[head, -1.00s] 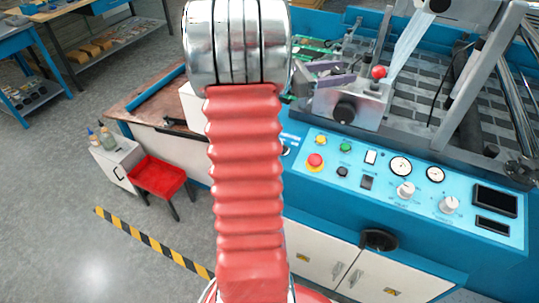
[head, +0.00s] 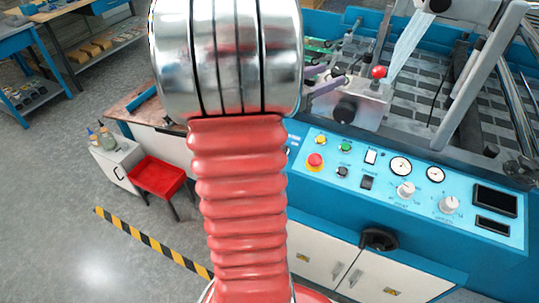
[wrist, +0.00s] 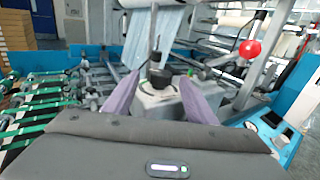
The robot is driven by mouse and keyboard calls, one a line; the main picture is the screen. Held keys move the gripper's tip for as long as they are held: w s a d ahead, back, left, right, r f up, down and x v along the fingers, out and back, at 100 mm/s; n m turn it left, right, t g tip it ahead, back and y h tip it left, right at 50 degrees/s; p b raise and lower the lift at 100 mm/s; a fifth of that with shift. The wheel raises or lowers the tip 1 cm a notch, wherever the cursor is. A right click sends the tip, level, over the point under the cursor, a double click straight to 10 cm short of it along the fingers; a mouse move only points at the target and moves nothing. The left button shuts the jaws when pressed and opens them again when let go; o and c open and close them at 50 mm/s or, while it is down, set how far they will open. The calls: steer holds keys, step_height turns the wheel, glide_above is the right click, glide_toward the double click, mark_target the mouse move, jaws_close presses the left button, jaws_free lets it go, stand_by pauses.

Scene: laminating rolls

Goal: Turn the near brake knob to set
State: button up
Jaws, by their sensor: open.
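The black brake knob (head: 345,110) sits on the front of a grey metal block below a red ball. In the wrist view the dark knob (wrist: 160,76) shows between and beyond the purple fingers of my gripper (wrist: 159,78). The fingers are spread apart and hold nothing. In the head view my gripper (head: 325,80) is mostly hidden behind my arm; only bits of its purple fingers show, left of the block. I cannot tell how far the fingertips are from the knob, nor read its setting.
The red ball (wrist: 249,49) on its lever stands right of the knob. A blue control panel (head: 380,185) with gauges, buttons and dials lies in front. Green belts (wrist: 35,105) run at left. Slanted metal frame bars (head: 482,75) rise at right.

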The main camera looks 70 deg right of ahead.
steer(key=v, duration=0.9)
steer(key=s+a+f+m+y, duration=0.2)
steer(key=a+f+m+y, duration=0.35)
steer(key=f, duration=0.25)
steer(key=w+a+f+m+t+y, duration=0.2)
steer(key=w+a+f+m+t, duration=0.2)
steer(key=a, duration=0.5)
steer(key=shift+w+f+m+y, duration=0.3)
steer(key=shift+w+m+y, duration=0.05)
steer(key=shift+m, duration=0.1)
steer(key=w+a+r+t+y, duration=0.2)
steer(key=w+a+t, duration=0.2)
steer(key=a, duration=0.7)
steer(key=w+a+r+t+y, duration=0.2)
steer(key=w+a, duration=0.5)
steer(key=a, duration=0.5)
steer(key=w+a+r+t+y, duration=0.2)
steer(key=w+a+r+t, duration=0.2)
steer(key=a, duration=0.7)
steer(key=shift+w+a+t, duration=0.35)
steer(key=shift+w+t, duration=0.75)
steer(key=shift+t, duration=0.1)
steer(key=shift+c, duration=0.2)
